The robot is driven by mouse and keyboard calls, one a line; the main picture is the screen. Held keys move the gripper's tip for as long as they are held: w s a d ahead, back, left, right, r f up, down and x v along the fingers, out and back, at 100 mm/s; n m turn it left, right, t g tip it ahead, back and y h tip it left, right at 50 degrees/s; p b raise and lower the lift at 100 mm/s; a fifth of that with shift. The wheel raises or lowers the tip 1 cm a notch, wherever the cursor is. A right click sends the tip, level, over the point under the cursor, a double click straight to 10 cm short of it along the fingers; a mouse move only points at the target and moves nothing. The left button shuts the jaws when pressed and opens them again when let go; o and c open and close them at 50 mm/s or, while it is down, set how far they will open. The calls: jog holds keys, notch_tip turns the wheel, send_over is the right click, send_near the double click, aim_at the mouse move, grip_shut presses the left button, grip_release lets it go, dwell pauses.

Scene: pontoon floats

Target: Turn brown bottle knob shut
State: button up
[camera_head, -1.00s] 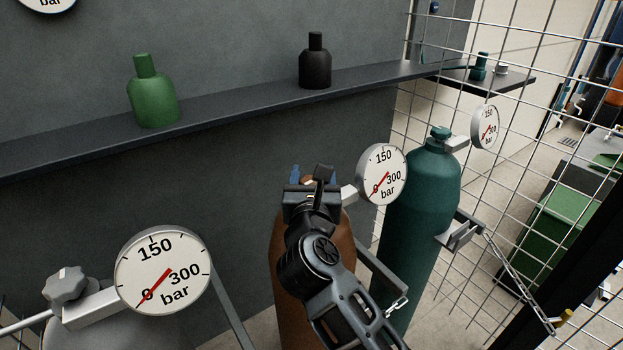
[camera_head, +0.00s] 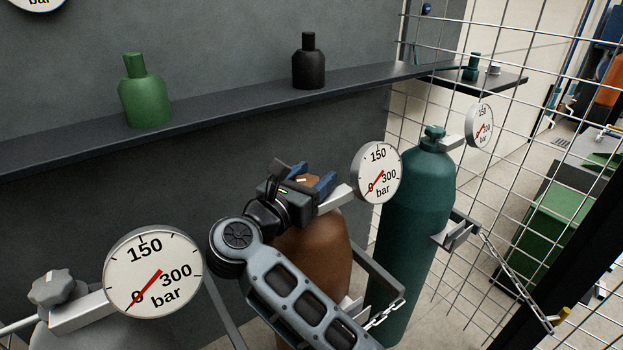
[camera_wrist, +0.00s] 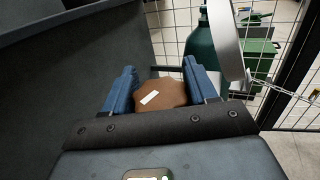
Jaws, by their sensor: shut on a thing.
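The brown bottle (camera_head: 318,246) stands in the middle, upright, partly behind my arm. Its brown knob (camera_head: 308,181) is at the top, between the blue fingers of my gripper (camera_head: 312,184). In the wrist view the knob (camera_wrist: 162,94), with a white mark on it, sits between the two blue fingers (camera_wrist: 160,92). My gripper is shut on the knob. The brown bottle's gauge (camera_head: 376,172) is just right of the gripper, and its red needle points near 0. The bottle's lower part is hidden by my arm.
A grey bottle with a grey knob (camera_head: 58,287) and a large gauge (camera_head: 152,274) stands at the front left. A teal bottle (camera_head: 419,220) stands close on the right. A shelf (camera_head: 220,108) runs behind, beside a wire mesh fence (camera_head: 510,130).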

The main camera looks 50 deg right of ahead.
jog(key=shift+r, duration=0.1)
jog(key=o, duration=0.9)
jog(key=shift+n+t, duration=0.3)
jog(key=shift+t, duration=0.2)
